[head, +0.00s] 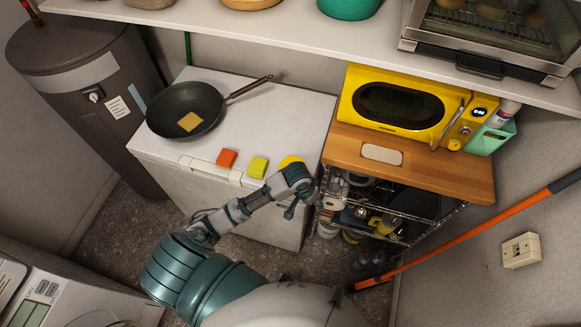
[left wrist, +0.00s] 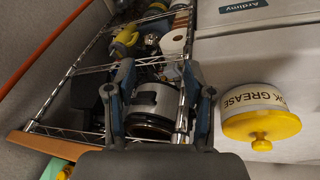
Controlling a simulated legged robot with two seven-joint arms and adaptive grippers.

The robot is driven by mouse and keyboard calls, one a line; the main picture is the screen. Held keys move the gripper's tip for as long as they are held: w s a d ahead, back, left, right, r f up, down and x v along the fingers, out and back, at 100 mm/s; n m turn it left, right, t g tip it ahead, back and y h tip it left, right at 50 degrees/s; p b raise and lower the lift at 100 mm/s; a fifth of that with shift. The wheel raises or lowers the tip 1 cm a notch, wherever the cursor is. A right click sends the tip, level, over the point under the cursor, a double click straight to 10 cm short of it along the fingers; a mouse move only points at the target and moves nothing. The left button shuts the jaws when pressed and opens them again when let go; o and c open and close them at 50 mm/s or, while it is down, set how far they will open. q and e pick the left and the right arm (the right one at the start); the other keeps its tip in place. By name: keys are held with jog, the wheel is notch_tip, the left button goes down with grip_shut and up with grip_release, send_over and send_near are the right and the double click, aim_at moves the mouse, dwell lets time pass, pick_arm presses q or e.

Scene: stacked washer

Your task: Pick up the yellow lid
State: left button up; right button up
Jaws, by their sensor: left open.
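The yellow lid (left wrist: 262,127) with a round knob sits on a white pot (left wrist: 252,97) marked with "GREASE" lettering, at the right of the left wrist view. In the head view the lid (head: 290,161) shows only in part on the white chest top, behind my left gripper (head: 300,198). In the left wrist view my left gripper (left wrist: 164,85) is open, its two fingers apart with nothing held between them. The lid is to the right of the fingers, apart from them. My right gripper is not in view.
A red block (head: 227,158), a yellow block (head: 258,167) and a black pan (head: 185,110) are on the white chest (head: 290,105). A wire rack (head: 400,200) with several items stands right, under a yellow microwave (head: 400,103). An orange pole (head: 470,230) leans right.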

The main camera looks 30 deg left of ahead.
pick_arm(q)
jog(key=w+a+r+n+g+y, duration=0.1)
jog(key=w+a+r+n, duration=0.25)
jog(key=a+r, duration=0.5)
jog(key=w+a+r+n+g+y, duration=0.1)
jog(key=w+a+r+n, duration=0.3)
jog(key=r, duration=0.8)
jog(key=m, duration=0.1)
send_over(292, 162)
notch_tip(292, 162, down, 12)
jog(key=shift+r+p, duration=0.15)
jog(key=shift+p, duration=0.3)
jog(key=shift+f, duration=0.55)
notch_tip(292, 162, down, 4)
jog(key=shift+s+d+r+p, duration=0.1)
jog(key=shift+s+d+p, duration=0.05)
jog(key=shift+p, duration=0.25)
jog(key=shift+f, duration=0.55)
grip_shut()
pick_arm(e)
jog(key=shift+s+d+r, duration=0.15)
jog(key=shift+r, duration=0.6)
